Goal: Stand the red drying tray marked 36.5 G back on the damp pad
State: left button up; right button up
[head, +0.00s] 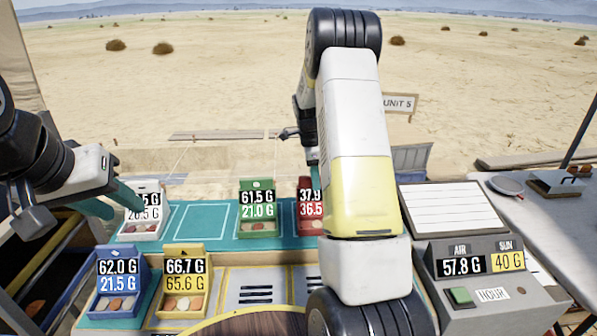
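The red drying tray (306,225) stands on the teal mat behind the counter. Its labels read about 37.9 and 36.5, their right ends hidden by my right arm. My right gripper (313,156) is mostly hidden behind that arm; a bit of teal finger shows just above the red tray. I cannot tell whether it touches the tray. My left gripper (112,203) has its teal fingers apart, beside the white tray (141,232) at the left. No surface is labelled damp pad; the teal mat (270,240) has an empty outlined square left of the green tray.
A green tray (257,228) stands left of the red one. A blue tray (117,304) and a yellow tray (182,303) stand in front. Slatted plates (255,293) lie to their right. A console (485,280) reads AIR 57.8 G, SUN 40 G. A white lined board (450,207) lies behind it.

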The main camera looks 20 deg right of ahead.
jog(key=shift+r, duration=0.15)
notch_tip(320, 180, up, 12)
jog(key=a, duration=0.1)
jog(key=s+a+r+n+t+y, duration=0.1)
jog(key=s+a+r+n+t, duration=0.1)
jog(key=s+a+r+n, duration=0.4)
jog(key=s+a+r+n+t+y, duration=0.1)
jog(key=s+a+r+n+t, duration=0.1)
jog(key=s+a+n, duration=0.2)
jog(key=s+a+r+n+t+y, duration=0.1)
jog(key=s+a+n, duration=0.4)
jog(key=s+n, duration=0.6)
jog(key=s+r+t, duration=0.1)
jog(key=s, duration=0.8)
jog(key=shift+s+n+t+y, duration=0.15)
jog(key=shift+n+t+y, duration=0.15)
